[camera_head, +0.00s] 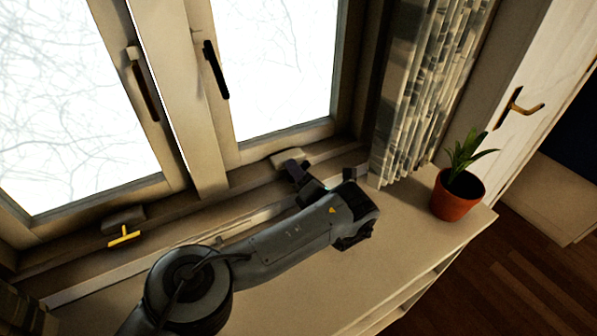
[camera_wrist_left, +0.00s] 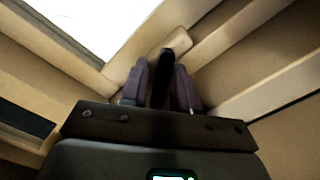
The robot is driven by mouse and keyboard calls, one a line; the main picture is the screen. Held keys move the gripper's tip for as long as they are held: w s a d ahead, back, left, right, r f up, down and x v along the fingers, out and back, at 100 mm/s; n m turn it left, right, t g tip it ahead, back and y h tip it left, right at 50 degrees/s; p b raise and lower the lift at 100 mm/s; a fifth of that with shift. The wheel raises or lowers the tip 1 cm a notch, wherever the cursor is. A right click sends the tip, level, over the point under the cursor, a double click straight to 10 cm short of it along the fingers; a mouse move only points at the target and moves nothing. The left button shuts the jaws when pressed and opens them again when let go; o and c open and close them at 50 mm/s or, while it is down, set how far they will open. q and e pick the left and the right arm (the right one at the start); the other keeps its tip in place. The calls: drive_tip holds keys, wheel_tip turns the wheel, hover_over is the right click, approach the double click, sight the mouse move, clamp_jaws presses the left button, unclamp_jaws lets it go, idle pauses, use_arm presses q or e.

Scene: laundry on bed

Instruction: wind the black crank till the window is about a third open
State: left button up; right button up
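The black crank (camera_wrist_left: 163,75) sits on a pale mount (camera_wrist_left: 181,42) at the foot of the right window (camera_head: 275,60); the mount also shows in the head view (camera_head: 287,157). My left gripper (camera_head: 300,178) reaches the crank from the front. In the left wrist view its two purplish fingers (camera_wrist_left: 162,92) stand close on both sides of the black handle and look shut on it. The handle's lower end is hidden between the fingers. A thin bright line runs along the left edge of the right window's frame; I cannot tell whether it is a gap. My right gripper is not in view.
A yellow crank (camera_head: 124,237) is under the left window (camera_head: 70,110). Dark handles (camera_head: 215,69) hang on the window frames. A patterned curtain (camera_head: 425,90) and a potted plant (camera_head: 457,193) stand to the right. The sill (camera_head: 405,235) is clear between arm and pot.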

use_arm(q)
clamp_jaws()
drive_tip(key=shift+r+n+p, duration=0.1)
drive_tip(key=shift+n+p, duration=0.2)
drive_tip(key=shift+n, duration=0.2)
